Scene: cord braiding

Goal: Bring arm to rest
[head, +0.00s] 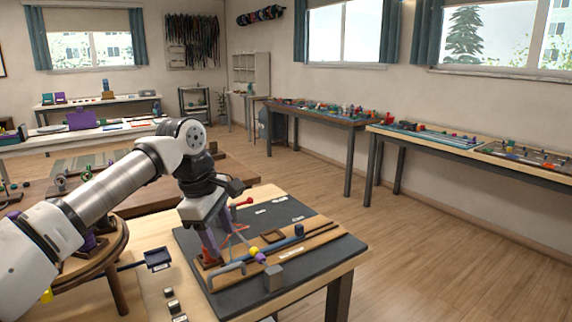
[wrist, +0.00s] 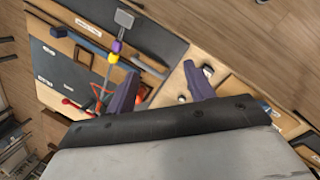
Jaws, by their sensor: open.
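My gripper (head: 216,240) hangs from my arm over the left part of a dark mat (head: 345,250) on the near table. In the wrist view my gripper (wrist: 160,72) shows two purple fingers spread wide apart, with nothing held between them. A wooden board (head: 318,236) lies on the mat, beside and partly behind the fingers. A yellow bead (head: 254,251), a purple bead (head: 261,257) and a grey block (head: 274,276) lie in a row near the front. Orange-red cord (wrist: 98,92) shows left of the fingers in the wrist view. Whether the fingers touch anything is unclear.
A red-ended tool (head: 243,201) lies behind. A small dark blue tray (head: 158,259) and a round wooden stool (head: 112,250) are to the left. Long side tables (head: 440,142) line the right wall. The floor between is clear.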

